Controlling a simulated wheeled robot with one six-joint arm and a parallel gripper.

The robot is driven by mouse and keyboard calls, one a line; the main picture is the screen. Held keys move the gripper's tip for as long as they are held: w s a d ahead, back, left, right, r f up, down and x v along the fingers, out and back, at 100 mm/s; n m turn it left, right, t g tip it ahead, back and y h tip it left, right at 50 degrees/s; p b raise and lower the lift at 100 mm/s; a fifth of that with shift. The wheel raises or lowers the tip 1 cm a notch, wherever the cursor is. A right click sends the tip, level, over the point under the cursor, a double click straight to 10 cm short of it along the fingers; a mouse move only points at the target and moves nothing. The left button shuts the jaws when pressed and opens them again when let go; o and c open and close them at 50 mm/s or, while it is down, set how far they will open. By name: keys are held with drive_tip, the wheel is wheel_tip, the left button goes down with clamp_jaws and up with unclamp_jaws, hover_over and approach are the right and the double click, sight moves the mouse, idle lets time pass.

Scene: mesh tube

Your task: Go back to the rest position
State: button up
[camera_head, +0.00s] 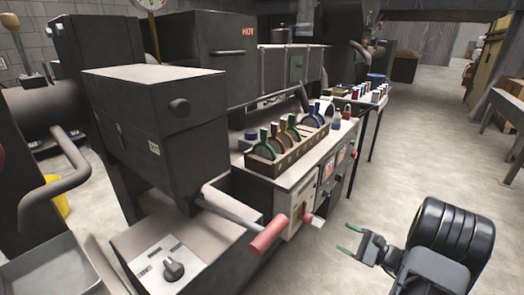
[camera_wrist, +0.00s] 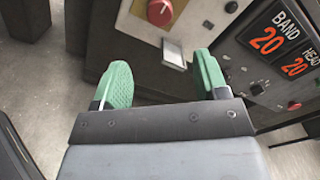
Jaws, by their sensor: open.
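My gripper (camera_head: 350,241) is at the lower right in the head view, in free air to the right of the machine bench. Its two green fingers are spread apart with nothing between them. In the wrist view my gripper (camera_wrist: 163,82) also shows open and empty. Beyond its fingers there is a panel with a red round knob (camera_wrist: 160,12) and a small pale switch plate (camera_wrist: 174,52). The fingers appear apart from the panel, though the exact gap cannot be told.
A lever with a red handle (camera_head: 268,236) juts out from the machine at the centre. A wooden rack (camera_head: 292,154) of coloured round-bodied tools stands on the bench. A panel marked BAND and HEAD (camera_wrist: 275,50) is close on the right. Open concrete floor (camera_head: 420,150) lies to the right.

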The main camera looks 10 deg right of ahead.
drive_tip(key=s+a+f+n+g, duration=0.1)
drive_tip(key=s+a+f+g, duration=0.2)
drive_tip(key=s+f+g, duration=0.15)
drive_tip(key=s+a+r+n+g+h+p, duration=0.4)
drive_tip(key=s+a+r+n+g+p, duration=0.1)
drive_tip(key=a+r+n+g+p, duration=0.3)
drive_tip(key=s+a+r+n+t+h+p, duration=0.1)
drive_tip(key=a+r+n+h+p, duration=0.1)
drive_tip(key=r+p, duration=0.4)
drive_tip(key=s+a+r+n+h+p, duration=0.1)
drive_tip(key=a+r+n+h+p, duration=0.2)
drive_tip(key=r, duration=1.1)
drive_tip(key=s+a+r+n+t+h+p, duration=0.1)
drive_tip(key=a+r+n+h+p, duration=0.2)
drive_tip(key=r+n+p, duration=0.3)
wheel_tip(320, 180, up, 5)
drive_tip(key=p, duration=0.2)
drive_tip(key=shift+a+f+t+p, duration=0.15)
drive_tip(key=shift+a+t+p, duration=0.2)
drive_tip(key=shift+a+p, duration=0.05)
